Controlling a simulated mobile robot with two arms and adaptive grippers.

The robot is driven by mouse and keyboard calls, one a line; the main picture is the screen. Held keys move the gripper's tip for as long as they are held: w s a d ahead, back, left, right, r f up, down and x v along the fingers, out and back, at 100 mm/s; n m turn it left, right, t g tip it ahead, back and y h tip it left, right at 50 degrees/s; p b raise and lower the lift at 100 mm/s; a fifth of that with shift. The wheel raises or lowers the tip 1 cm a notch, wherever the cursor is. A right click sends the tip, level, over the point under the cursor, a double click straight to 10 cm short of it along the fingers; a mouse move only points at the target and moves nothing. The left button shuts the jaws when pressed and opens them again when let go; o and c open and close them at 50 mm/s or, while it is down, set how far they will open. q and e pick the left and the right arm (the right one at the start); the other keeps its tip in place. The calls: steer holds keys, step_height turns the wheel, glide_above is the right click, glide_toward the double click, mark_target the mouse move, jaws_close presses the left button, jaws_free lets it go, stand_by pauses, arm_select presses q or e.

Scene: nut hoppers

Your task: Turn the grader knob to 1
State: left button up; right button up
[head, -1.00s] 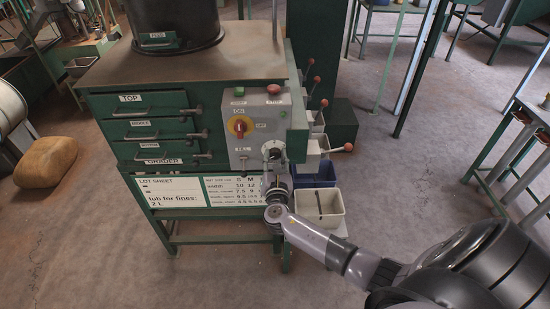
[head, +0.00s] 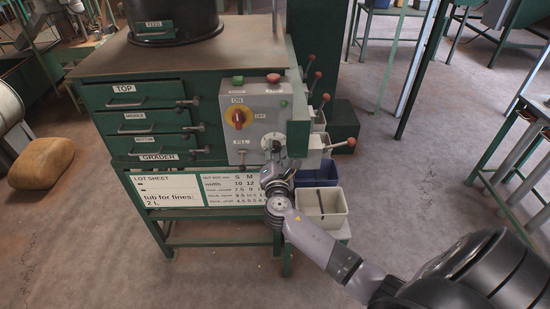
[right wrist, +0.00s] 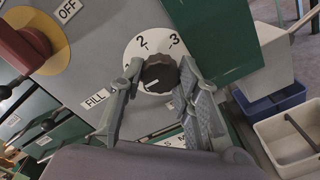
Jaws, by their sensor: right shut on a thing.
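The grader knob (right wrist: 159,74) is a dark round knob on a white dial (right wrist: 139,45) in the right wrist view. The numbers 2 and 3 show on the dial; the left finger covers part of its left side. A pale mark on the knob is toward its lower left, but its exact reading is hard to tell. My right gripper (right wrist: 160,82) has one finger on each side of the knob and is shut on it. My left gripper is not in view.
A red switch (head: 238,118) on a yellow disc and a FILL lever sit left of the knob. Levers with red balls (head: 351,142) stick out at the right. A white bin (head: 322,212) and a blue bin (head: 318,174) stand below right.

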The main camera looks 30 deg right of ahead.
steer(key=m+b, duration=0.3)
steer(key=m, duration=0.1)
steer(key=shift+f, duration=0.15)
steer(key=shift+m+b, duration=0.6)
steer(key=shift+m, duration=0.1)
steer(key=o, duration=1.1)
steer(key=shift+o, duration=0.2)
steer(key=shift+s, duration=0.1)
